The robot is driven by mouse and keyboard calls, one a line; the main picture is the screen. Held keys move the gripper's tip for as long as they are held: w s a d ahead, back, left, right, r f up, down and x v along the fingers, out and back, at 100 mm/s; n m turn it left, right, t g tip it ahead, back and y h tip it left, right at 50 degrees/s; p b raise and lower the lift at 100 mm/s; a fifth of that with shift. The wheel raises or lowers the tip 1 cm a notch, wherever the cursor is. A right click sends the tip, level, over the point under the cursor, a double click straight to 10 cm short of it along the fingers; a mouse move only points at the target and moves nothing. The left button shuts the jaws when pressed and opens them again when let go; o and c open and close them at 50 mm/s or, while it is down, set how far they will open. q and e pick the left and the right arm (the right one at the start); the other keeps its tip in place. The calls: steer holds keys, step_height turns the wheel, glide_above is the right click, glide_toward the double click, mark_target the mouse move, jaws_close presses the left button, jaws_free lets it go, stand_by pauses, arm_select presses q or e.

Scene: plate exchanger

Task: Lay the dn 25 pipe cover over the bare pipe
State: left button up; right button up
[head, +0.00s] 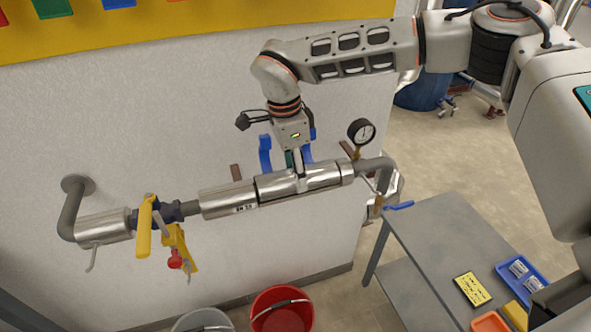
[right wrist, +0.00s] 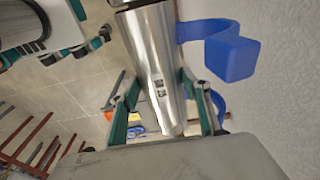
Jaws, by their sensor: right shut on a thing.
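A silver half-round cover marked DN 25 (right wrist: 160,85) is between the two fingers of my right gripper (right wrist: 165,108) in the right wrist view. In the head view my right gripper (head: 299,172) points down and is shut on this cover (head: 325,176). The cover lies in line with the wall pipe, to the right of another silver sleeve (head: 226,200) with a small label. Whether it rests on the pipe or is held just off it, I cannot tell. The pipe behind it is hidden. My left gripper is not in view.
Blue wall hooks (head: 265,155) are behind the gripper. A pressure gauge (head: 361,131) stands just right of the cover. A yellow lever valve (head: 145,228) is at the left. Below are a red bucket (head: 282,310) and a grey table (head: 425,235).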

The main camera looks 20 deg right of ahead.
steer(key=shift+f, duration=0.2)
steer(key=o, duration=1.1)
step_height(320, 180, up, 12)
steer(key=a, duration=0.1)
steer(key=shift+a, duration=0.2)
